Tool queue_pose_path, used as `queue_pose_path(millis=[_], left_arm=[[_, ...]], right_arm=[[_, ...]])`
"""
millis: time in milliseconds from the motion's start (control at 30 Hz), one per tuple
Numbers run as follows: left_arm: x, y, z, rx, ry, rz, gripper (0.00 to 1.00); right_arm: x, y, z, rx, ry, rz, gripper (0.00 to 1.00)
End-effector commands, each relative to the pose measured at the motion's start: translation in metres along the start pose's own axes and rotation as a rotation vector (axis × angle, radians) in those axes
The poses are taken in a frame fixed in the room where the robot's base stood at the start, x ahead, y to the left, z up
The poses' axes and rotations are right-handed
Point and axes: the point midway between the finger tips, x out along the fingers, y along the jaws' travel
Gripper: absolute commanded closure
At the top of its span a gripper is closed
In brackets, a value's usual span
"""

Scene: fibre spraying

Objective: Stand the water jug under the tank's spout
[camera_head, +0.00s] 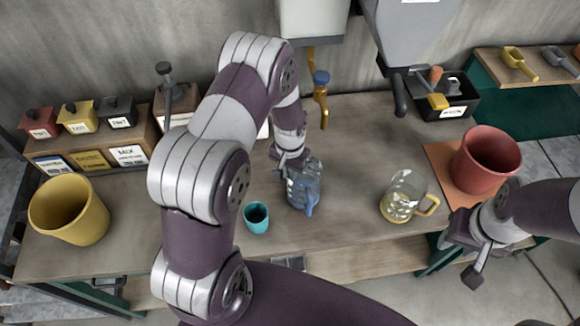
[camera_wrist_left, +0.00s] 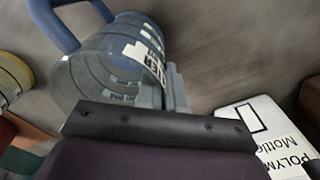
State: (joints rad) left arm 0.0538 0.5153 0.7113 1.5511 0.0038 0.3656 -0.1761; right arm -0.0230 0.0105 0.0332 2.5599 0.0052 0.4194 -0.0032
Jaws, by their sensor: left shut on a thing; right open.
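The water jug (camera_head: 304,187) is clear blue with a blue handle that faces the front of the bench. It also shows in the left wrist view (camera_wrist_left: 110,65) with a white label. My left gripper (camera_head: 292,168) is shut on the jug's far left side. The jug looks upright; I cannot tell whether its base touches the bench. The tank (camera_head: 311,18) is at the top, and its brass spout (camera_head: 322,106) with a blue tap hangs behind and slightly right of the jug. My right gripper (camera_head: 460,260) is open and empty at the bench's front right.
A teal cup (camera_head: 256,217) stands just left of the jug. A glass jug with a yellow handle (camera_head: 405,198) stands to the right. A red pot (camera_head: 486,160) and a yellow pot (camera_head: 69,210) stand at the sides. The bench below the spout looks clear.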

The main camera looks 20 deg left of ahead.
Motion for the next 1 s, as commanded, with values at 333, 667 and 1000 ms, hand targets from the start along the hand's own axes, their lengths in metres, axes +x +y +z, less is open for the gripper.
queue_pose_path(millis=[333,667,1000], left_arm=[[0.003,0.000,-0.001,0.000,0.002,0.000,0.83],[0.002,0.000,-0.001,0.000,0.001,0.000,0.67],[-0.047,0.000,-0.001,0.000,0.006,-0.001,0.67]], right_arm=[[0.003,0.000,0.000,0.000,-0.001,0.000,0.57],[0.002,0.000,0.000,0.000,-0.001,0.000,0.57],[0.018,0.000,0.002,0.000,-0.001,0.000,0.57]])
